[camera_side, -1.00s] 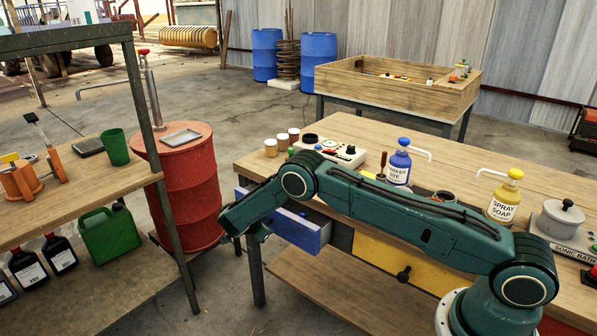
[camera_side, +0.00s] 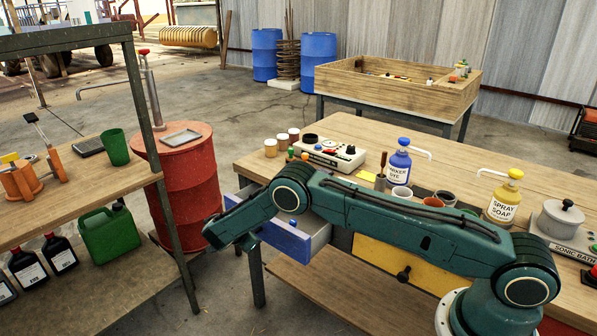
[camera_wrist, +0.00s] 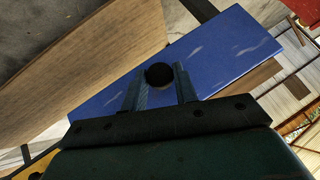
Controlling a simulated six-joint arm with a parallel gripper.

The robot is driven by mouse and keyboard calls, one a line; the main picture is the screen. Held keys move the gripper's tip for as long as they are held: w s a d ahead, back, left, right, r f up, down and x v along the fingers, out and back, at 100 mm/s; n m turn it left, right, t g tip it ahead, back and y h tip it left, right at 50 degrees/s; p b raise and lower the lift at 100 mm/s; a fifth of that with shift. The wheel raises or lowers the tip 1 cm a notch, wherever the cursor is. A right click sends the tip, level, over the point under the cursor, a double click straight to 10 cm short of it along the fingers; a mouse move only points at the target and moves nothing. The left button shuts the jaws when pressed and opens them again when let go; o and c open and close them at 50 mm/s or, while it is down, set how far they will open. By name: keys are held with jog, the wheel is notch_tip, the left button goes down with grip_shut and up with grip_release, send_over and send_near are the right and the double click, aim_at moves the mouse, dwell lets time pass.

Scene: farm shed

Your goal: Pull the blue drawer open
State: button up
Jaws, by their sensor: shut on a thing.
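The blue drawer (camera_side: 284,238) stands partly out of the front of the wooden workbench, at its left end. Its front panel faces my arm, and part of its pale inside shows past my arm in the side view. In the wrist view the blue drawer front (camera_wrist: 228,50) runs diagonally across the picture. My gripper (camera_wrist: 159,82) is shut on the round black knob (camera_wrist: 159,75) of the drawer, one finger on each side. In the side view my gripper (camera_side: 243,240) is at the drawer front, and the knob is hidden there.
A yellow drawer (camera_side: 385,262) with a black knob is right of the blue one. Small jars (camera_side: 271,147), a control box (camera_side: 330,153) and pump bottles (camera_side: 399,166) stand on the workbench (camera_side: 460,165). A red drum (camera_side: 183,180) stands to the left, with floor between.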

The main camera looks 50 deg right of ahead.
jog(key=shift+a, duration=1.45)
jog(key=o, duration=1.9)
jog(key=shift+a+r, duration=0.1)
jog(key=v, duration=0.6)
jog(key=shift+s+a+r, duration=0.15)
jog(key=shift+a+r, duration=0.05)
jog(key=shift+r, duration=0.1)
